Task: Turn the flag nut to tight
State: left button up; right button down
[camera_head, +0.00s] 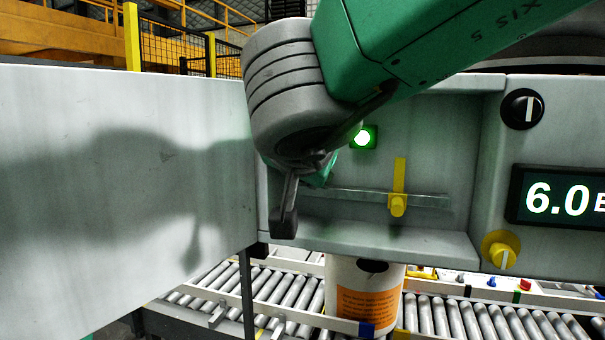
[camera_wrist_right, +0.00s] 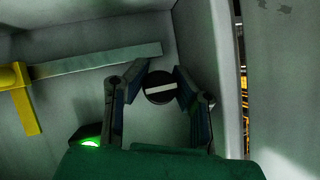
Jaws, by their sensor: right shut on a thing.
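The flag nut (camera_head: 397,205) is yellow and sits on a grey bar in the cabinet recess, its flat flag pointing straight up in the head view. In the right wrist view, which looks turned over, the flag nut (camera_wrist_right: 14,76) is at the left edge with its flag pointing down. My right gripper (camera_head: 287,215) is left of the nut and apart from it. In the wrist view my right gripper (camera_wrist_right: 160,88) has its fingers on either side of a round black knob (camera_wrist_right: 159,88) with a white bar, shut on it. The arm hides this knob in the head view. My left gripper is not in view.
A lit green lamp (camera_head: 363,137) is above the bar (camera_head: 340,195). Another black knob (camera_head: 521,109), a display (camera_head: 560,196) reading 6.0 and a yellow knob (camera_head: 500,249) are at right. A grey panel (camera_head: 110,190) stands left. A white pail (camera_head: 366,290) stands below by rollers.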

jog(key=shift+s+a+f, duration=0.1)
jog(key=shift+f, duration=0.2)
jog(key=c, duration=1.6)
grip_release()
jog(key=shift+o, duration=0.2)
jog(key=shift+s+r, duration=0.1)
jog(key=shift+r, duration=0.1)
jog(key=shift+r, duration=0.15)
jog(key=shift+s+r, duration=0.2)
jog(key=shift+s, duration=0.15)
jog(key=v, duration=0.6)
jog(key=shift+s, duration=0.2)
